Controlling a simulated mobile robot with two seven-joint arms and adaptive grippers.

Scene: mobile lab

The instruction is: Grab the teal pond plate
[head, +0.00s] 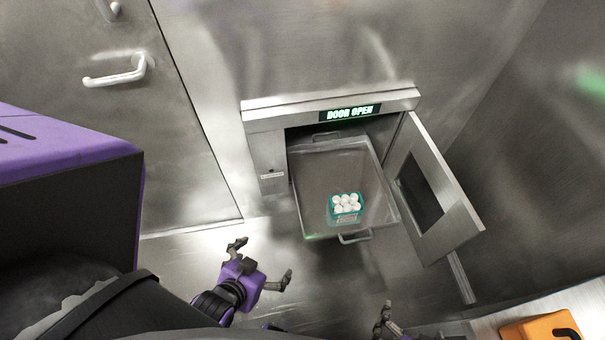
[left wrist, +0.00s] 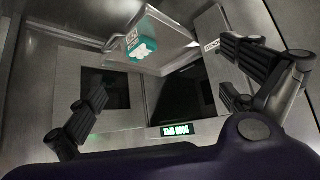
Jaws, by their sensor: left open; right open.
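The teal pond plate (head: 346,215) is a small teal box-like holder with several white round caps on top. It sits on a metal tray (head: 318,172), near the tray's front edge. In the left wrist view the plate (left wrist: 131,39) appears near the top, beyond my fingers. My left gripper (head: 264,259) is open and empty, left of and in front of the tray, apart from the plate. In the left wrist view its open fingers (left wrist: 160,98) frame the opening. My right gripper (head: 388,318) is partly cut off at the bottom edge, open, apart from the plate.
The tray sticks out of a wall hatch under a "DOOR OPEN" sign (head: 350,112). The hatch door (head: 440,200) stands open on the right, close to the tray. A handle (head: 355,238) is on the tray's front. An orange object (head: 540,328) lies bottom right.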

